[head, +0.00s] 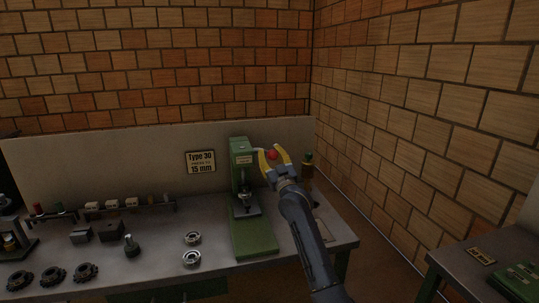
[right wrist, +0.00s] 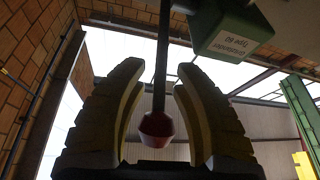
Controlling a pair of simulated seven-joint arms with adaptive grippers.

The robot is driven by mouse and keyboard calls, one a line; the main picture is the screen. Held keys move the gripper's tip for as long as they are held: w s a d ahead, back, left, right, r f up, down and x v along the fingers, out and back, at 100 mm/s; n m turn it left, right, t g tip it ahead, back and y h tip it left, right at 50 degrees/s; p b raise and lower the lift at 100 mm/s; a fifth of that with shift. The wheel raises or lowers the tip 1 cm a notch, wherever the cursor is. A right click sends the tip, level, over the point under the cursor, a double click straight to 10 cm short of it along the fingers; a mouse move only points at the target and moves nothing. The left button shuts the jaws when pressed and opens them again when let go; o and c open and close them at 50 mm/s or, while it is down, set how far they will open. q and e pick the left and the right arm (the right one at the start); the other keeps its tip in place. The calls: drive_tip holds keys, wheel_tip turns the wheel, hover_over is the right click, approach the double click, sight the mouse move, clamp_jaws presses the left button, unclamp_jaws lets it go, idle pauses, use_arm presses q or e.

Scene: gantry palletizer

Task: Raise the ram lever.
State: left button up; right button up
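The green press (head: 241,170) stands on the bench near its right end. Its ram lever ends in a red knob (head: 272,155), which also shows in the right wrist view (right wrist: 157,127). The lever's dark rod (right wrist: 163,60) runs from the knob toward the green press head (right wrist: 232,30). My right gripper (head: 272,151) has its yellow fingers spread on either side of the knob. In the right wrist view there is a gap between the knob and each finger, so it is open and not touching. My left gripper is not in view.
A sign (head: 201,162) is on the back panel. A dark post with a yellow top (head: 308,165) stands right of my gripper.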

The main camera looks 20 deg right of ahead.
clamp_jaws()
drive_tip(key=shift+r, duration=0.1)
idle(0.3)
